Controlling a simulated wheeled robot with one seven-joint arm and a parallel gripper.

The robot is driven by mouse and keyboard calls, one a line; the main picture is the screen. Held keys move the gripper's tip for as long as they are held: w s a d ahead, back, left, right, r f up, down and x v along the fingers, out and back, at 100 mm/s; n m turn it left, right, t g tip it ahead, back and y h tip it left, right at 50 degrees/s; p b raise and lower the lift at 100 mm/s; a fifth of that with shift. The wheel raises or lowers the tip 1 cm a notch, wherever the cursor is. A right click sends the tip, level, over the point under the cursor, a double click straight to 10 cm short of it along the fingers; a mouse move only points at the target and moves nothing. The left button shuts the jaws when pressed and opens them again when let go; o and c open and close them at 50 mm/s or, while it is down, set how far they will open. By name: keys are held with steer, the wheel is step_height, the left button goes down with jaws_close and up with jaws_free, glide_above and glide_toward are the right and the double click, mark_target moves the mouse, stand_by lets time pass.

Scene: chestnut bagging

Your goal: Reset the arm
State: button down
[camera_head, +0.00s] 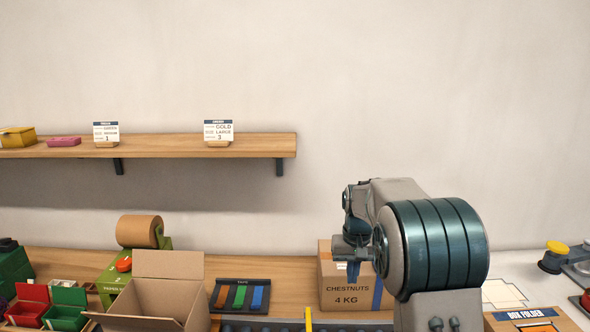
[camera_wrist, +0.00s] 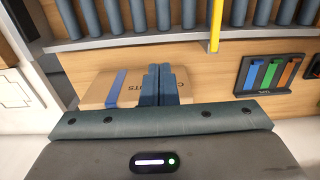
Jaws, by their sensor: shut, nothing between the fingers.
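My gripper (camera_wrist: 159,84) shows in the wrist view with its two blue-grey fingers together and nothing between them. In the head view my arm rises at the right, and its wrist end is in front of the chestnuts carton (camera_head: 345,290). The fingertips are hard to make out there. The carton is closed, has a blue strap and is marked CHESTNUTS 4 KG. It also shows in the wrist view (camera_wrist: 98,88), partly hidden behind the fingers. I cannot tell whether the gripper touches it.
An open cardboard box (camera_head: 168,265) stands left of a dark tape tray (camera_head: 240,295). Red (camera_head: 28,305) and green bins (camera_head: 66,308) are at far left. A roller rack with a yellow bar (camera_wrist: 216,25) runs along the bench edge. A shelf (camera_head: 255,145) hangs above; the wall space right of it is clear.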

steer(key=s+r+t, duration=0.1)
steer(key=s+r, duration=0.1)
steer(key=s, duration=1.3)
steer(key=s+r+t, duration=0.2)
steer(key=s, duration=1.3)
steer(key=shift+s+d+r, duration=0.15)
steer(key=shift+s+d, duration=0.15)
steer(key=shift+d, duration=0.05)
